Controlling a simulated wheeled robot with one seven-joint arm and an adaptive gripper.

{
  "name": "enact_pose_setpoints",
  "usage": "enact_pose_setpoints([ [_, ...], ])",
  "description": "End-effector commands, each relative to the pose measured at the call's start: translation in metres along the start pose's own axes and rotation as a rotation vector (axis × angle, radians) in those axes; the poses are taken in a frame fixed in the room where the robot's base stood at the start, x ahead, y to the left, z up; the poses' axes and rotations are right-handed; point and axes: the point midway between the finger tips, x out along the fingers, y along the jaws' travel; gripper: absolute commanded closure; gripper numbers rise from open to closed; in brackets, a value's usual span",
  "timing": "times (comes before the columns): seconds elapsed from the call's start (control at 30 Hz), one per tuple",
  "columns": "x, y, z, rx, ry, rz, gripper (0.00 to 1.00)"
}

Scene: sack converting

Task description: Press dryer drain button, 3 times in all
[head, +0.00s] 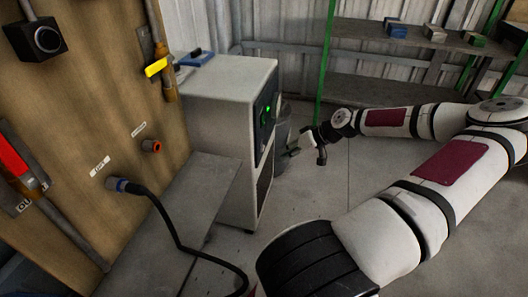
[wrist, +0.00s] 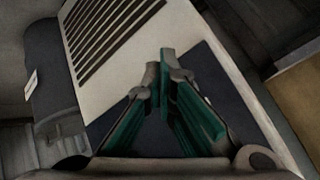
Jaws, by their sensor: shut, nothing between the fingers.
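The dryer (head: 205,105) is a pale grey cabinet left of centre in the head view. Its dark front panel (head: 265,115) faces right and carries small green lights. I cannot make out the drain button in either view. My gripper (head: 292,151) is in front of that face, a short way to its right in the picture. In the wrist view my gripper (wrist: 165,62) is shut and empty, its green-padded fingers meeting at the tips. Behind them is a pale surface (wrist: 125,25) with dark slots, probably the dryer, and a dark area beneath the fingers.
A brown board (head: 75,120) with a yellow-handled valve (head: 156,67), a red lever (head: 14,152) and a black hose (head: 170,222) stands at left. A dark bin (head: 281,128) stands behind my gripper. Green-post shelves (head: 350,32) line the back.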

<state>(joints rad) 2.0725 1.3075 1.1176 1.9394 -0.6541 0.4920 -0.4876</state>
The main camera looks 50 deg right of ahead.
Motion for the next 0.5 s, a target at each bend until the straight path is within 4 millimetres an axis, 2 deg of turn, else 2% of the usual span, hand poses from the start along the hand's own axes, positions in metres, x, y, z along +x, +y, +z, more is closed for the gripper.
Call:
enact_pose_setpoints([
  [0.2,0.017,-0.013,-0.012,-0.002,-0.002,-0.001,1.0],
  [0.5,0.025,-0.018,-0.019,0.0,-0.001,0.0,1.0],
])
